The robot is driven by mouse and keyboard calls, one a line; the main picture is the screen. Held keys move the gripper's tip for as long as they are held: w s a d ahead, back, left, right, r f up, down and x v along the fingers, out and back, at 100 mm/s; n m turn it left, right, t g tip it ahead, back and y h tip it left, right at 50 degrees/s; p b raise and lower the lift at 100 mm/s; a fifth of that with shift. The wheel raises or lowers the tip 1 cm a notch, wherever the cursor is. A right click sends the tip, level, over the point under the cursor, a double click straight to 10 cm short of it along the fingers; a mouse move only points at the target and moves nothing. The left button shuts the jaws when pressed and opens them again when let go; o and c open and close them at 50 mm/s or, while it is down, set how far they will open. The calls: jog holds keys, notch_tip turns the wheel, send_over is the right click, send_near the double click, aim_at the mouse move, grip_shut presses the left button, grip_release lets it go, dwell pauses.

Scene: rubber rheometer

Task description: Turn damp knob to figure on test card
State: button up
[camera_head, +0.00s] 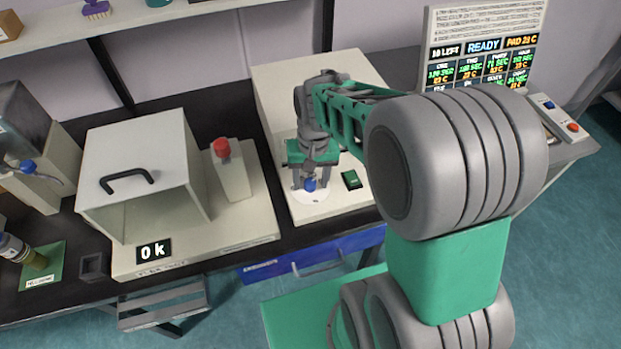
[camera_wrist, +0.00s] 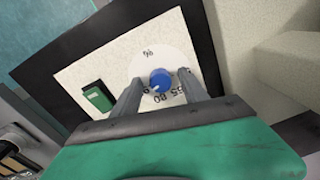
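The damp knob is a small blue knob (camera_wrist: 160,80) on a round white dial (camera_wrist: 147,62) with dark figures, on the front ledge of a cream machine. A pale pointer mark on the knob faces the lower left in the wrist view. It also shows in the head view (camera_head: 310,184), just below my gripper (camera_head: 308,178). In the wrist view my gripper (camera_wrist: 160,88) has its two grey fingers apart, one on each side of the knob. I cannot tell whether they touch it. Some dial figures are hidden by the fingers. I cannot make out a test card.
A green rocker switch (camera_head: 351,180) sits right of the dial. To the left stand a white box with a black handle (camera_head: 126,182), a red-topped post (camera_head: 231,172) and a display reading "0k" (camera_head: 153,251). A screen board (camera_head: 480,50) showing "READY" stands at the back right.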

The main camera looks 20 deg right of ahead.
aim_at(312, 183)
notch_tip(312, 183, up, 8)
jog(key=shift+d+f, duration=0.1)
jog(key=shift+d, duration=0.05)
dwell(0.4)
